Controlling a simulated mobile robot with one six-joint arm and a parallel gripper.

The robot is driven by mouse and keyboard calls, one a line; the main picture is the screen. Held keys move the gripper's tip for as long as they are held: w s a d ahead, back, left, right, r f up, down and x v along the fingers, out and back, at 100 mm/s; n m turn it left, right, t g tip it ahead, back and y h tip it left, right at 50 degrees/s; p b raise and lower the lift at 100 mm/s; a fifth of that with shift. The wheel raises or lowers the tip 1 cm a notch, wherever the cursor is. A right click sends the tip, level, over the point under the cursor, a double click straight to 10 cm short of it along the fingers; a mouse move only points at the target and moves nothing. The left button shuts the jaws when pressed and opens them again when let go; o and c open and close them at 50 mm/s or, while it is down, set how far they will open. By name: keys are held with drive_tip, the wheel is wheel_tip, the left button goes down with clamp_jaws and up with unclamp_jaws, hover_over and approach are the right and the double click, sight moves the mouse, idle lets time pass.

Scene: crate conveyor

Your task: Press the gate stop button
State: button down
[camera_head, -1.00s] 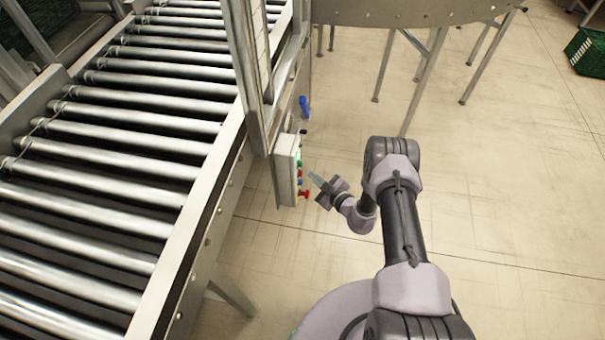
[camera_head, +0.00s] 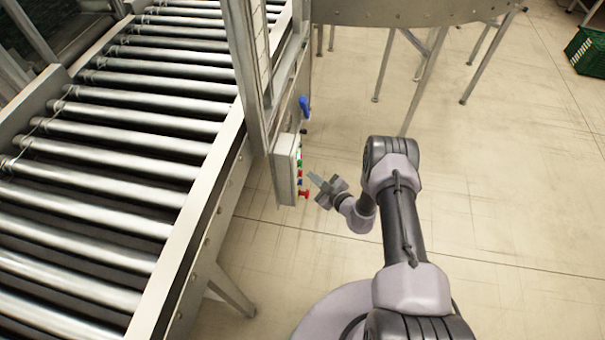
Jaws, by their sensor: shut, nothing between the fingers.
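A pale control box (camera_head: 286,170) is fixed to the side of the conveyor frame, below the upright gate posts. Its right face carries a column of small buttons: green ones at the top (camera_head: 299,161), a red and a blue one in the middle, and a larger red one (camera_head: 305,194) at the bottom. I cannot read any labels, so I cannot tell which is the gate stop button. My gripper (camera_head: 314,180) is shut and empty. Its tips point left at the box, a short gap from the middle buttons, and touch none that I can see.
The roller conveyor (camera_head: 110,150) fills the left side. A blue handle (camera_head: 304,106) sticks out above the box. A curved conveyor section (camera_head: 400,12) on legs stands at the back, and a green basket (camera_head: 588,50) lies far right. The floor on the right is clear.

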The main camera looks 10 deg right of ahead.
drive_tip(key=shift+w+a, duration=0.1)
drive_tip(key=shift+a, duration=0.2)
drive_tip(key=shift+w+a+b, duration=0.1)
drive_tip(key=shift+a+b, duration=0.3)
drive_tip(key=shift+a, duration=0.05)
idle(0.5)
drive_tip(key=shift+d, duration=0.1)
drive_tip(key=shift+s+d, duration=0.25)
drive_tip(key=shift+d, duration=0.5)
drive_tip(key=d, duration=0.1)
drive_tip(key=s+d, duration=0.1)
drive_tip(key=d, duration=0.1)
drive_tip(key=d+b, duration=0.1)
drive_tip(key=shift+s+d, duration=0.25)
drive_tip(key=shift+d, duration=0.1)
idle(0.6)
